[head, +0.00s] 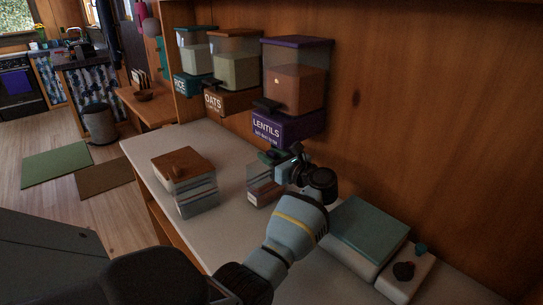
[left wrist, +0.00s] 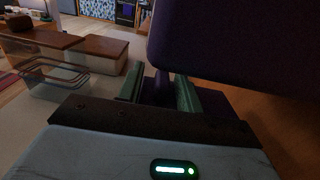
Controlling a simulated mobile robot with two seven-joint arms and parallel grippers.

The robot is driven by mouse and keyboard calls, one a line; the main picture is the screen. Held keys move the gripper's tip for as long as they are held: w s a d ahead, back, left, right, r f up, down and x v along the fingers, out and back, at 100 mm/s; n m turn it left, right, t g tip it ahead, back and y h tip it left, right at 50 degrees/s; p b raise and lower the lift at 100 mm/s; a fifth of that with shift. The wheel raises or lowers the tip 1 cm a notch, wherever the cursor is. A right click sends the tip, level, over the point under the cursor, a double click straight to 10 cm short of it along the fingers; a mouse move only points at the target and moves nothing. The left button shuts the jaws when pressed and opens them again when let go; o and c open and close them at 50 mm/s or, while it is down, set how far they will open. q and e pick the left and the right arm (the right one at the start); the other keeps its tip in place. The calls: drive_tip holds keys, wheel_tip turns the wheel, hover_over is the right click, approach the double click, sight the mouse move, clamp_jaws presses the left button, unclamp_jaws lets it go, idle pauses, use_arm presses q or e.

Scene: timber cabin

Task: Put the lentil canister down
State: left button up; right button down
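The lentil canister (head: 263,188) is a small clear box with striped sides, below the purple LENTILS dispenser (head: 295,95) in the head view. My left gripper (head: 275,157) is at its top, and my wrist hides its right side. In the left wrist view a dark purple knob (left wrist: 162,87) sits between the two green fingers, which look closed on it. The dispenser's purple underside fills the upper right there. Whether the canister's bottom touches the counter (head: 222,240) I cannot tell. My right gripper is not in view.
OATS (head: 235,65) and RICE (head: 195,55) dispensers hang on the wall. A teal-lidded box (head: 368,232) and a pale block with knobs (head: 405,276) lie to the right. Counter between the canisters is bare.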

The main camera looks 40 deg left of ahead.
use_arm(q)
drive_tip(key=shift+r, duration=0.25)
drive_tip(key=s+d+b, duration=0.1)
drive_tip(key=d, duration=1.1)
drive_tip(key=shift+f, duration=0.1)
